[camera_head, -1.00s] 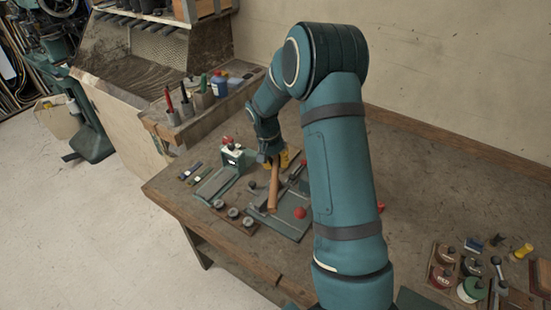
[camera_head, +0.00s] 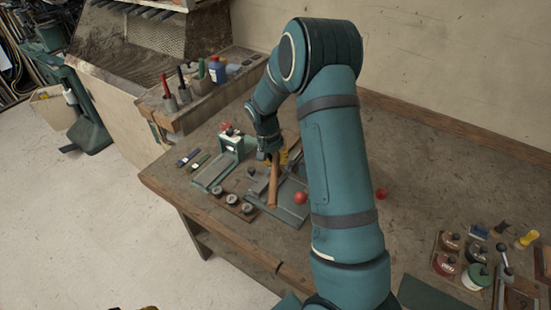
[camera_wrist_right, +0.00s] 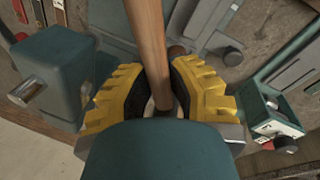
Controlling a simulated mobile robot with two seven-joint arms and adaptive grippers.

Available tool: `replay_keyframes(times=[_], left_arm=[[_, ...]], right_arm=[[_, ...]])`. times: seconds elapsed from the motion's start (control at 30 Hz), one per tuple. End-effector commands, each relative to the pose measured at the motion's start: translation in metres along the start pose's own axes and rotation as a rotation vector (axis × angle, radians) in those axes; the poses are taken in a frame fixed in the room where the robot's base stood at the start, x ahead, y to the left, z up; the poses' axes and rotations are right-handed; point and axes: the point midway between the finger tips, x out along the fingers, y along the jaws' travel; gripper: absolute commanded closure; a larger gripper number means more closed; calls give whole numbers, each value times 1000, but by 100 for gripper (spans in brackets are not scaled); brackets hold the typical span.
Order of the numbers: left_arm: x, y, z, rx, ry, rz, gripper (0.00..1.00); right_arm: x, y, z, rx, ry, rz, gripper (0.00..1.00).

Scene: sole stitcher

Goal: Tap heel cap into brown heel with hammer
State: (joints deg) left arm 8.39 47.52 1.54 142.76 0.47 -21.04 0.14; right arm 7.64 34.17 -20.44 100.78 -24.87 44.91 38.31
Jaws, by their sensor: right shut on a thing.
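My right gripper (camera_head: 274,158) is over the back of the bench, its yellow fingers shut on the wooden handle of the hammer (camera_head: 273,186). The right wrist view shows the handle (camera_wrist_right: 149,40) running between the yellow finger pads (camera_wrist_right: 160,100). The hammer's head cannot be made out clearly. A small yellow and dark piece at the bottom edge looks like the tip of my left gripper (camera_head: 148,308); its jaws cannot be read. I cannot pick out the brown heel or the heel cap in either view.
A grey metal fixture (camera_head: 288,212) with a red knob (camera_head: 300,198) lies under the hammer. A green-and-white device (camera_head: 232,143) stands to its left. Tins and tools (camera_head: 475,276) stand at right.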

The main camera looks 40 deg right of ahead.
Motion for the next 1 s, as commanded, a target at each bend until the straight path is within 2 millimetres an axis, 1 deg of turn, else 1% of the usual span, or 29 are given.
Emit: replay_keyframes(times=[0.27,0.33,0.47,0.6,0.67,1.0], left_arm=[[1,0,0,0,-1,0,65],[3,-1,1,0,-1,0,65],[15,-6,2,0,-1,0,65],[31,-12,5,0,-1,0,65],[34,-13,5,0,-1,0,65],[31,-12,4,0,-1,0,65]], right_arm=[[0,1,1,1,1,-1,100],[2,0,1,0,1,0,100],[18,-3,1,0,0,0,100],[41,-8,1,0,0,0,100],[46,-8,1,-1,0,0,100],[43,-8,1,0,1,-1,100]])
